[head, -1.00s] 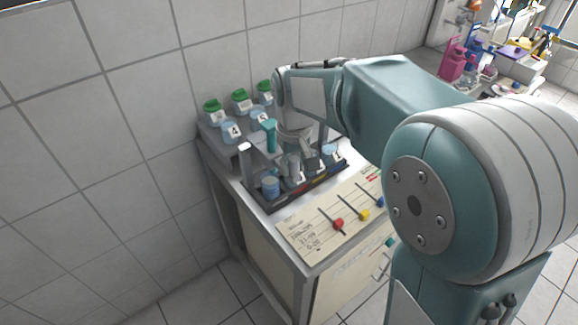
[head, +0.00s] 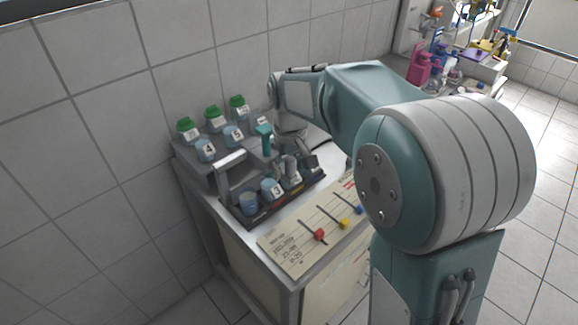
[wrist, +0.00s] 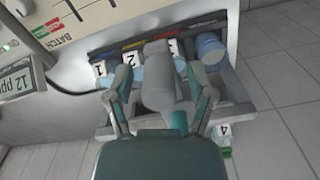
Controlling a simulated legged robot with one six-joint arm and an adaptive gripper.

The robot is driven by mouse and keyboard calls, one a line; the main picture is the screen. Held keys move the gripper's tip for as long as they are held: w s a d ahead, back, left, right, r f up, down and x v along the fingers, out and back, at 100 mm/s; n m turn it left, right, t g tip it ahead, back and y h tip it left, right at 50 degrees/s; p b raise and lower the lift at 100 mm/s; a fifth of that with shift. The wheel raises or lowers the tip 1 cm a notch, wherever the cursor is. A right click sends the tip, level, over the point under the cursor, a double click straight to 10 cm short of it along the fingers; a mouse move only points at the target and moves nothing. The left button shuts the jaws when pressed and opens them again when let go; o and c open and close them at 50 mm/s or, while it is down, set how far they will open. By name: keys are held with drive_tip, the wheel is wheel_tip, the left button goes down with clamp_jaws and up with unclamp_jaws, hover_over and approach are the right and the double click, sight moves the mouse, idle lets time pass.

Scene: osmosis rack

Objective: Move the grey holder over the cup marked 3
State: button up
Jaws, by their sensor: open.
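The grey holder (wrist: 158,85) is a rounded grey body with a teal handle (head: 264,138). In the wrist view it lies between the two apart fingers of my gripper (wrist: 160,98); whether they touch it is unclear. In the head view my gripper (head: 292,148) is at the holder, partly hidden by my arm. The cup marked 3 (head: 271,189) stands in the front row; its label is partly covered by the holder in the wrist view. The cups marked 2 (head: 291,179) and 1 (wrist: 99,70) stand beside it. The holder's end appears near cups 2 and 3.
An unmarked blue cup (head: 249,203) stands at the row's near end. A panel with coloured sliders (head: 318,234) lies in front.

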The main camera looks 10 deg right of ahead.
wheel_tip(320, 180, up, 12)
drive_tip(key=shift+w+a+f, duration=0.1)
drive_tip(key=shift+f, duration=0.15)
drive_tip(key=shift+r, duration=0.15)
drive_tip(key=s+d+f+m+t, duration=0.1)
drive_tip(key=s+d+f+t, duration=0.1)
drive_tip(key=s, duration=0.5)
drive_tip(key=s+d+f+m+t, duration=0.1)
drive_tip(key=s+d, duration=0.1)
drive_tip(key=s, duration=0.6)
drive_tip(key=s+d+f+m+t, duration=0.1)
drive_tip(key=s+d+f+t, duration=0.1)
drive_tip(key=s, duration=0.6)
drive_tip(key=shift+s+d+f+m+t, duration=0.2)
drive_tip(key=shift+d+f+m+t, duration=0.1)
drive_tip(key=shift+d+m, duration=0.15)
